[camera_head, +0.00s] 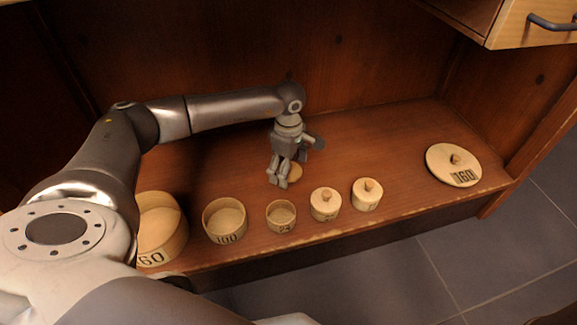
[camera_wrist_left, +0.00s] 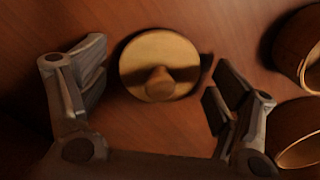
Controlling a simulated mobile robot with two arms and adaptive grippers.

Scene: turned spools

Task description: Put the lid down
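A small round wooden lid (camera_head: 295,172) with a knob lies on the wooden shelf, partly hidden behind my left gripper (camera_head: 278,181) in the head view. In the left wrist view the lid (camera_wrist_left: 160,55) lies knob up, with a dark shadow at its right edge. The fingers of my left gripper (camera_wrist_left: 155,95) are spread wide on either side of it, and neither visibly touches it. My left gripper is open and empty. My right gripper is not in view.
Open round boxes stand along the front edge: a large one (camera_head: 150,246), one marked 100 (camera_head: 225,236) and a small one (camera_head: 281,226). Two lidded boxes (camera_head: 325,210) (camera_head: 367,201) follow. A large lid marked 160 (camera_head: 440,160) lies far right. The shelf's back is clear.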

